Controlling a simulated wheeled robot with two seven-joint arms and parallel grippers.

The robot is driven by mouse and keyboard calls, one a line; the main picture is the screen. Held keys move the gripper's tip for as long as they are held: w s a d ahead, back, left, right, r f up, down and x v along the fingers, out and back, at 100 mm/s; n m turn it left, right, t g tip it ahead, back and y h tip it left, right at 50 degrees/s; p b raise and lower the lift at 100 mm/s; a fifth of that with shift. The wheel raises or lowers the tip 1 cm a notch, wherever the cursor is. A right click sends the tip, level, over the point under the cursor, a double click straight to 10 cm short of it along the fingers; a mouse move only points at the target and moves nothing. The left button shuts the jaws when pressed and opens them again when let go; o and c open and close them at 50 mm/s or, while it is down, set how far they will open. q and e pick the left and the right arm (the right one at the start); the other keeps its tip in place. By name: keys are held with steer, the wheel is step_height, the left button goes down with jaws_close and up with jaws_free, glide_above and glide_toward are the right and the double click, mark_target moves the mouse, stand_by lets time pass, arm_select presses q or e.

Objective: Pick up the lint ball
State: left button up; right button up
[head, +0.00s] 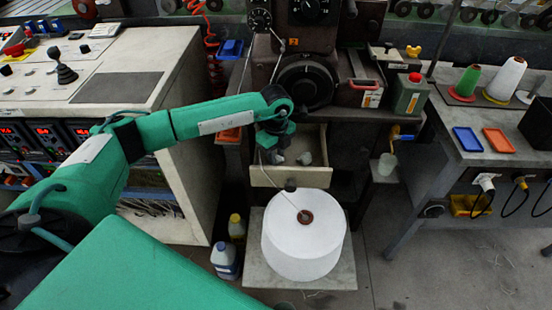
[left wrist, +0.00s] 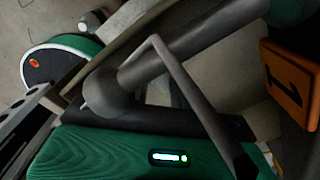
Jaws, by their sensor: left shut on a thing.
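My left gripper (head: 278,150) reaches down into an open drawer (head: 297,177) under the machine. It is shut, and a small grey lump, the lint ball (head: 277,159), shows at its fingertips, partly hidden by the gripper. A second pale grey lump (head: 304,158) lies in the drawer just to the right. In the left wrist view, the green gripper body (left wrist: 100,155) fills the bottom, and a dark grey ball-ended rod (left wrist: 100,92) crosses the middle. The fingertips are not clear there. My right gripper is not in view.
A large white roll (head: 300,245) stands below the drawer front. Bottles (head: 225,260) stand on the floor to its left. A control console (head: 180,70) is at the left. A green can (head: 410,95) and a side table with cones (head: 505,78) are at the right.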

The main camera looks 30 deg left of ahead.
arm_select(q)
steer(key=shift+r, duration=0.1)
